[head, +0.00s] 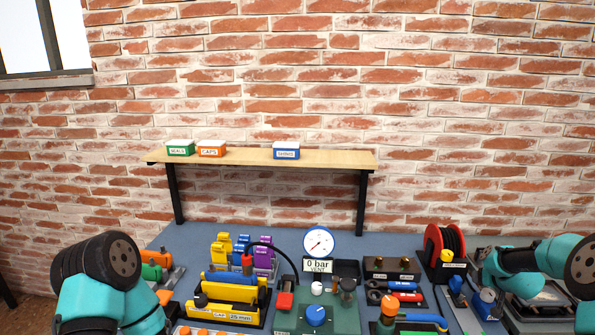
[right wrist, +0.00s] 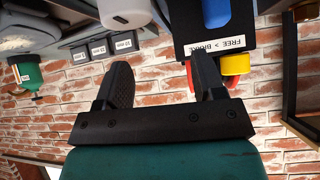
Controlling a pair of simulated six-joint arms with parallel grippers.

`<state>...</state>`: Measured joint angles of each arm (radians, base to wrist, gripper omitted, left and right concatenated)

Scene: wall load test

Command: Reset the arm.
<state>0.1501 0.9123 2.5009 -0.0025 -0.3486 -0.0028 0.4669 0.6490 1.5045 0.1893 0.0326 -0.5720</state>
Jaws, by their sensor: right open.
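My right arm (head: 522,258), teal and black, reaches in from the right edge of the head view, above the right end of the bench. In the right wrist view my right gripper (right wrist: 161,72) has its two black fingers well apart, with nothing between them. A dark block labelled "FREE > BRAKE" (right wrist: 232,41) with a yellow knob (right wrist: 235,64) shows just beyond the fingers. Whether they touch it I cannot tell. My left arm (head: 105,280) is folded at the lower left of the head view; its gripper is out of sight.
The blue-grey bench (head: 190,234) is crowded with fixtures. A gauge reading "0 bar" (head: 318,241) stands mid-bench, with a red cable reel (head: 444,245) to its right. A wooden shelf (head: 335,160) on the brick wall holds three small boxes, with free room between them.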

